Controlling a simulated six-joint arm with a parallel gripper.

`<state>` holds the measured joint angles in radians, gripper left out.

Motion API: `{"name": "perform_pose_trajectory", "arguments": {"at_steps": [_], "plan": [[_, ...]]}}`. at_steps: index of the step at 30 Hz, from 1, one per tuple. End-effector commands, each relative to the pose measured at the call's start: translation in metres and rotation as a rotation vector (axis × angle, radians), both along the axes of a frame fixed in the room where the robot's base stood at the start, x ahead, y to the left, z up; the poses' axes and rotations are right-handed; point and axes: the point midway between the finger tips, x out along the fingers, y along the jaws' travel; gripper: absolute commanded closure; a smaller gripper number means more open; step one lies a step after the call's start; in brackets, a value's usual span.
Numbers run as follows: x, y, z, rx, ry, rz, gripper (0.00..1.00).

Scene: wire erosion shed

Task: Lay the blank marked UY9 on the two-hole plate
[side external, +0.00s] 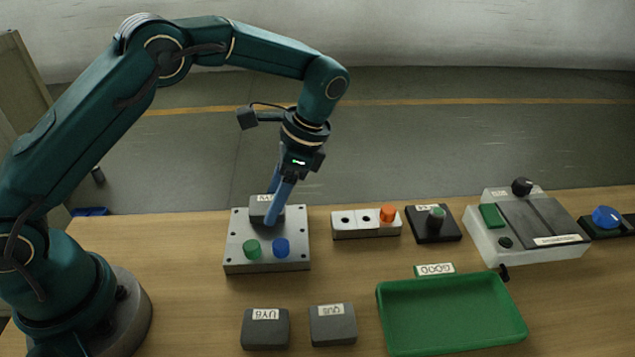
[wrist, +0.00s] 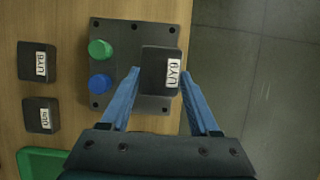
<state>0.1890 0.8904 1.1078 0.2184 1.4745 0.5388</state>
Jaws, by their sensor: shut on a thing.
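The dark grey blank marked UY9 (wrist: 153,70) is between the fingers of my gripper (wrist: 161,77) in the wrist view, label up. My gripper (side external: 273,214) is shut on it. In the side view the blank (side external: 262,208) shows at the back of a grey metal plate (side external: 288,262), partly hidden by the fingers. It looks level, at or just above the plate top; I cannot tell whether they touch. The plate carries a green knob (side external: 252,249) and a blue knob (side external: 281,248) in front of the blank. Small dark holes show near its edges.
Two more grey blanks lie in front, one apparently marked UY6 (side external: 265,334), the other (side external: 333,330) hard to read. A green tray (side external: 450,311) is at front right. A white block with two open holes and an orange peg (side external: 352,231) stands right of the plate.

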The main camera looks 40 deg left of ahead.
Motion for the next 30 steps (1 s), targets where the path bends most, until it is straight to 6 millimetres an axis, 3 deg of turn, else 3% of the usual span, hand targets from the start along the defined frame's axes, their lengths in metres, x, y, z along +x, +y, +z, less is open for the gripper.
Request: {"name": "perform_pose_trajectory", "arguments": {"at_steps": [11,12,14,15,30], "plan": [[-0.0004,0.0001,-0.004,0.0,0.001,0.0,1.0],[-0.0003,0.0001,-0.0041,0.0,0.001,0.0,0.3],[-0.0002,0.0001,-0.004,0.001,0.001,0.0,0.07],[-0.0002,0.0001,-0.004,0.001,0.001,0.0,0.03],[0.0,0.0,-0.0035,0.0,0.0,0.0,0.0]]}}
